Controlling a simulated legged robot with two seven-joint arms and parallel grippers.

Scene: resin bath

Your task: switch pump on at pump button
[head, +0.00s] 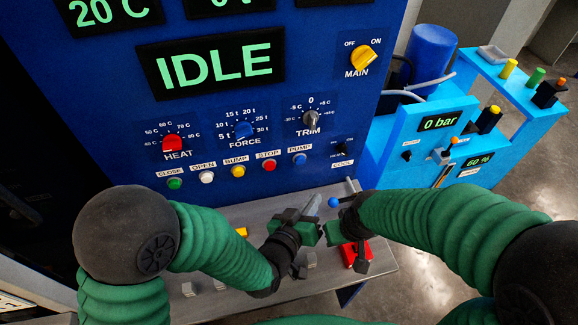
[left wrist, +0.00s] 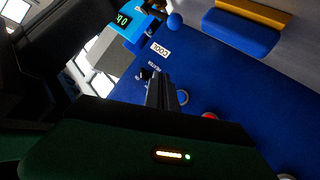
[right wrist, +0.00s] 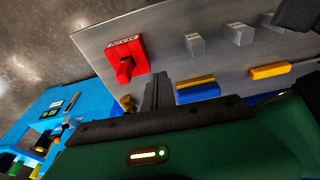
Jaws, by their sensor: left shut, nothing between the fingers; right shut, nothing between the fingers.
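The blue pump button (head: 300,158) is at the right end of a button row on the blue panel, under the label PUMP. In the left wrist view a blue button (left wrist: 183,97) shows beside my fingertips, partly hidden by them. My left gripper (head: 312,206) is shut and empty, below the pump button in the head view, fingers pointing up towards the panel. I cannot tell whether it touches the button. My right gripper (right wrist: 157,78) is shut and empty, over the grey shelf beside a red block (right wrist: 125,60); its fingers are not clear in the head view.
The red stop button (head: 269,165) sits left of the pump button. A blue ball knob (head: 334,202) stands close to both grippers. The display (head: 213,69) reads IDLE; the main switch (head: 363,58) points to ON. A light-blue unit (head: 440,122) at right reads 0 bar.

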